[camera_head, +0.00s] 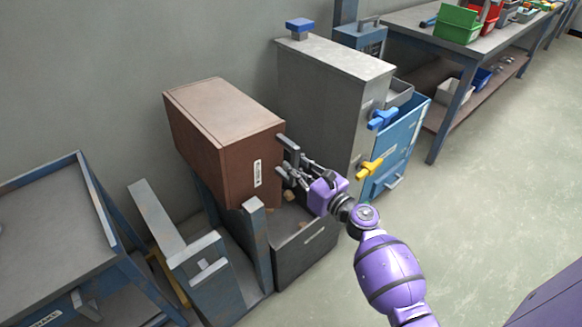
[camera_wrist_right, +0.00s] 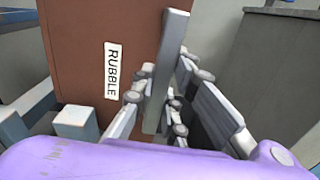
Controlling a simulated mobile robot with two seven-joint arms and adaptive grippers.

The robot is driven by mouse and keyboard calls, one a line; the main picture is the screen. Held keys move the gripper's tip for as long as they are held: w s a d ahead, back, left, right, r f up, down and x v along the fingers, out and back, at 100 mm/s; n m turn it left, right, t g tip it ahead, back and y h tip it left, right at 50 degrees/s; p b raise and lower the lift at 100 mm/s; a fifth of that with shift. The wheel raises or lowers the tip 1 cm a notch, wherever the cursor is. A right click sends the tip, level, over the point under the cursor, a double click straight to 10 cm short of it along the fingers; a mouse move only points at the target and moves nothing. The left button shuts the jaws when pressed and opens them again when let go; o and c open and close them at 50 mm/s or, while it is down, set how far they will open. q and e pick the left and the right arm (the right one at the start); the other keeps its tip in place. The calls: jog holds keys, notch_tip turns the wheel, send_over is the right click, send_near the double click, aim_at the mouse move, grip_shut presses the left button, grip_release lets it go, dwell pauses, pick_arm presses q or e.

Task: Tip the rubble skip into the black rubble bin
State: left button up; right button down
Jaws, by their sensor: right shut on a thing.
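The rubble skip (camera_head: 220,140) is a brown box with a white label, on a blue-grey stand against the wall. The label reads RUBBLE in the right wrist view, where the skip's brown face (camera_wrist_right: 85,45) fills the left. My right gripper (camera_head: 287,160) is shut on the grey upright handle bar (camera_wrist_right: 166,75) at the skip's right side. The black rubble bin (camera_head: 305,255) is a dark open box on the floor, below and right of the skip. Small tan bits show in it; the gripper and skip hide part of its inside. My left gripper is out of view.
A grey cabinet (camera_head: 325,85) with blue and yellow handles and an open blue door (camera_head: 400,145) stands just right of the skip. A blue-framed table (camera_head: 50,220) is at left. A workbench (camera_head: 485,45) with colored bins is at back right.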

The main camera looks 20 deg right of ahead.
jog(key=shift+d, duration=0.2)
dwell(0.4)
jog(key=c, duration=1.7)
grip_release()
jog(key=shift+w+f, duration=0.1)
jog(key=shift+s, duration=0.3)
jog(key=v, duration=1.1)
jog(key=shift+s+d, duration=0.15)
jog(key=shift+s, duration=0.05)
